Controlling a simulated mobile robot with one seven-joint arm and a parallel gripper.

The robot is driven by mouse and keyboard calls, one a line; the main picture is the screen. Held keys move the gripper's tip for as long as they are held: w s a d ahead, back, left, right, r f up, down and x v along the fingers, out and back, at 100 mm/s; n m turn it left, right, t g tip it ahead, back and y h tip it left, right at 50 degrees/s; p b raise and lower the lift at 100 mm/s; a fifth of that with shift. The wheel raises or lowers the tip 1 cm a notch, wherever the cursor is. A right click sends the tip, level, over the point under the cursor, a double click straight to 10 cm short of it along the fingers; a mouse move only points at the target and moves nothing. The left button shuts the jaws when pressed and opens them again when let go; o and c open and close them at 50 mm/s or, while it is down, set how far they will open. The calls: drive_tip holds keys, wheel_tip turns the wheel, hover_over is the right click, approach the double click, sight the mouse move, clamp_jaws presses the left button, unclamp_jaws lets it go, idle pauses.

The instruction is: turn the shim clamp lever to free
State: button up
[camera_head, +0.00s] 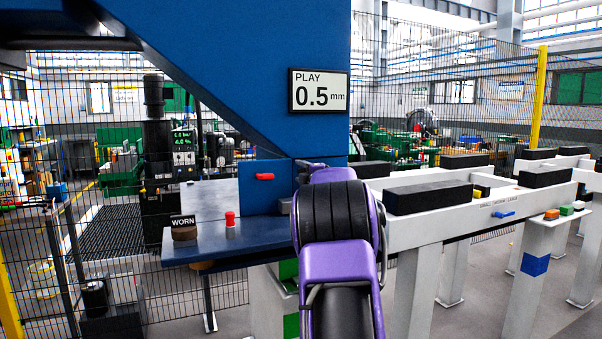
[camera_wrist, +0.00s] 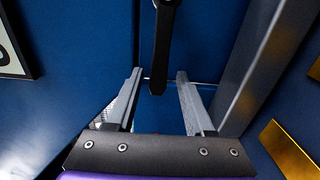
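In the wrist view my gripper (camera_wrist: 158,77) is open, its two grey fingers apart. A black lever (camera_wrist: 160,45) hangs down from the top edge, a rounded boss at its upper end. Its lower end shows between the fingers with a gap on both sides; I cannot tell how deep it lies between them. It looks like the shim clamp lever, but no label shows in this view. In the head view my purple arm hides the gripper and this lever.
A blue wall and a grey post (camera_wrist: 255,65) flank the fingers; a brass-coloured block (camera_wrist: 289,150) is at right. In the head view, a red handle (camera_head: 265,177), a red peg (camera_head: 230,219) and a WORN sign (camera_head: 182,221) are left of my arm. A blue lever (camera_head: 505,214) is on the right rail.

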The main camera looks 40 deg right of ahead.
drive_tip(key=shift+s+r, duration=0.1)
drive_tip(key=shift+s, duration=0.05)
drive_tip(key=b+v, duration=0.1)
drive_tip(key=v, duration=1.6)
drive_tip(key=shift+a, duration=0.15)
drive_tip(key=shift+r, duration=0.1)
